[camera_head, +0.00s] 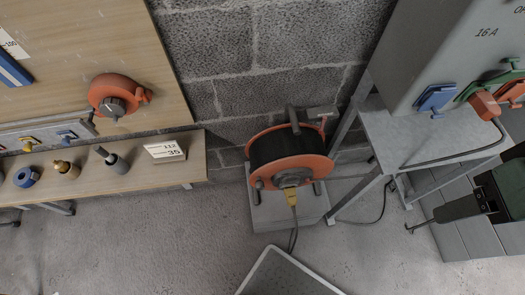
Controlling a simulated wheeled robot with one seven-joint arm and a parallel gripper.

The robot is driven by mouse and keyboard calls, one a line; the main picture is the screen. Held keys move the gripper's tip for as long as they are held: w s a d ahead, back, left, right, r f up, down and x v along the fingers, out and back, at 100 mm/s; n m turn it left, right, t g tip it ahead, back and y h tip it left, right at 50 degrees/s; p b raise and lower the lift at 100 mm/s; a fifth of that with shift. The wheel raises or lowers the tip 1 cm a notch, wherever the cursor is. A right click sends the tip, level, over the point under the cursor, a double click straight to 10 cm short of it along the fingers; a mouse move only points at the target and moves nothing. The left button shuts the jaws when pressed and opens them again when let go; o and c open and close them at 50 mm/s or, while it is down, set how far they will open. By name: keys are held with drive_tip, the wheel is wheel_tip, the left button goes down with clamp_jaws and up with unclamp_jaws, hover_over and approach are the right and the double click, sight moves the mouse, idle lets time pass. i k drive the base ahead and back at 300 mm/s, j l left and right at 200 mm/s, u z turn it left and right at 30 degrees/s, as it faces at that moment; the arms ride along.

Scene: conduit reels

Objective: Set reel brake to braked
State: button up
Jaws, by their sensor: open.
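The conduit reel (290,155) stands against the block wall, with orange flanges around a dark drum and a yellow plug at its front hub. A grey bar with a small orange-red tip (323,121) shows at the reel's upper right; I cannot tell whether this is the brake, or its setting. A dark grip handle (292,119) rises over the top, and a small knob (259,184) sits on the front flange's left. My gripper (412,228) appears at the right, pointing left, open and empty, well apart from the reel. Its far finger is not clear.
A metal-legged stand (395,135) and grey cabinet (435,50) stand between reel and right edge. A wooden bench (120,180) at left holds fittings and a sign. An orange unit (115,95) hangs on the board. A cable trails from the reel; open floor (170,240) lies front left.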

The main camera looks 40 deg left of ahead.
sight(324, 119)
drive_tip(key=k+u, duration=0.25)
drive_tip(key=u, duration=0.25)
drive_tip(key=k+u, duration=0.2)
drive_tip(key=u, duration=0.25)
drive_tip(key=z, duration=0.15)
drive_tip(key=i+j+u, duration=0.15)
drive_tip(key=i+u, duration=0.6)
drive_tip(key=k+j, duration=0.05)
drive_tip(key=k, duration=0.05)
